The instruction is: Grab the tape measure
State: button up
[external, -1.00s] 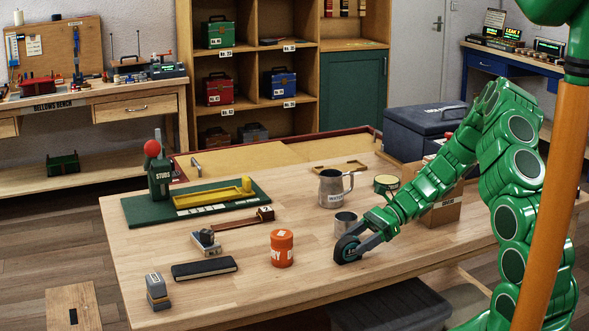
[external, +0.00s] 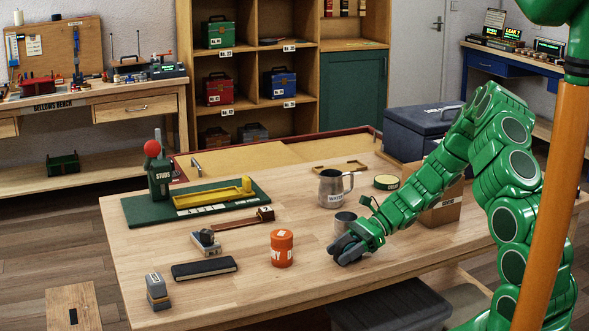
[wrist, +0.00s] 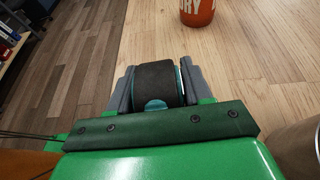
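The tape measure (wrist: 156,84) is a round black case with teal trim. It stands on its edge on the wooden table near the front. My gripper (external: 348,248) is down at the table with its grey fingers on either side of it. In the wrist view my gripper (wrist: 157,78) has the tape measure between its fingers, very close to both. Whether the fingers press on it cannot be told. In the external view the fingers hide most of the tape measure.
A small metal cup (external: 345,221) stands just behind my gripper, and a larger metal mug (external: 333,190) behind that. An orange canister (external: 282,248) stands to the left. A black case (external: 204,269) lies farther left. The table front between is clear.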

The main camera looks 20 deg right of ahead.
grip_shut()
